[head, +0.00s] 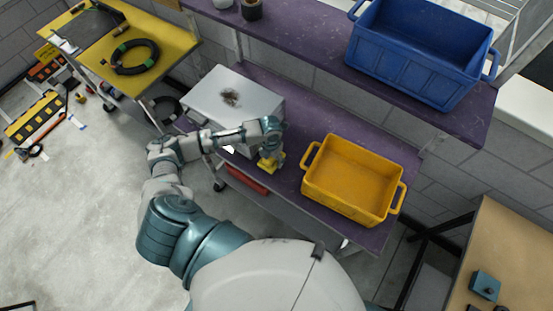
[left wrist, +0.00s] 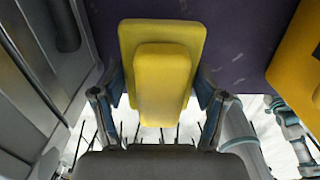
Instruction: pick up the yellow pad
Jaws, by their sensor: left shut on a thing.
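The yellow pad (left wrist: 160,45) shows large in the left wrist view, a flat yellow plate with a raised yellow block on it. My left gripper (left wrist: 160,100) has a finger on each side of the block and is shut on it. In the head view the yellow pad (head: 270,161) shows small at the tip of my left gripper (head: 268,155), over the front part of the purple shelf (head: 300,112). I cannot tell whether the pad touches the shelf. My right gripper is in neither view.
A grey metal box (head: 262,92) stands left of the pad. A yellow crate (head: 350,208) stands to the right. A blue crate (head: 405,62) sits on the upper shelf. A red item (head: 247,179) lies below the shelf's front edge.

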